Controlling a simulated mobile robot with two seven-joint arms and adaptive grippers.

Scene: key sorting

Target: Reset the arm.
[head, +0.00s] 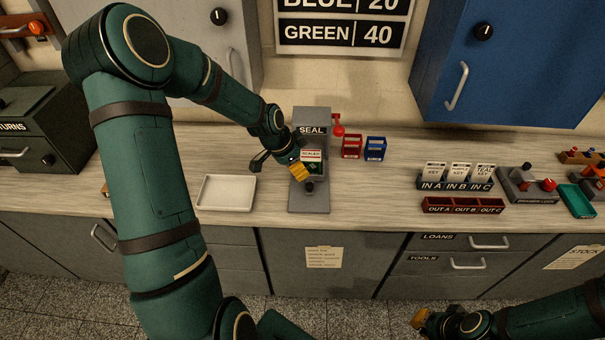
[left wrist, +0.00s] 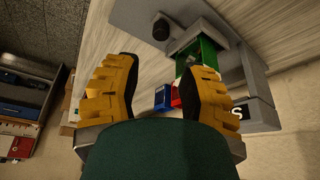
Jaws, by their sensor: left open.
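My left arm reaches from the left across the counter. Its gripper (head: 299,172), with yellow fingers, is at the front left of the grey seal press (head: 311,118). In the left wrist view the left gripper (left wrist: 160,78) is open, with nothing held between its fingers. A green item with a red-and-white label (head: 312,156) sits in the press, and its green body (left wrist: 202,55) shows just beyond the right finger in the wrist view. My right gripper (head: 430,320) is low at the bottom right, in front of the counter; its jaw opening is unclear.
A white tray (head: 226,193) lies left of the press. Red (head: 352,146) and blue (head: 376,148) bins stand right of it. Key racks (head: 456,180) and an out tray (head: 463,206) are farther right.

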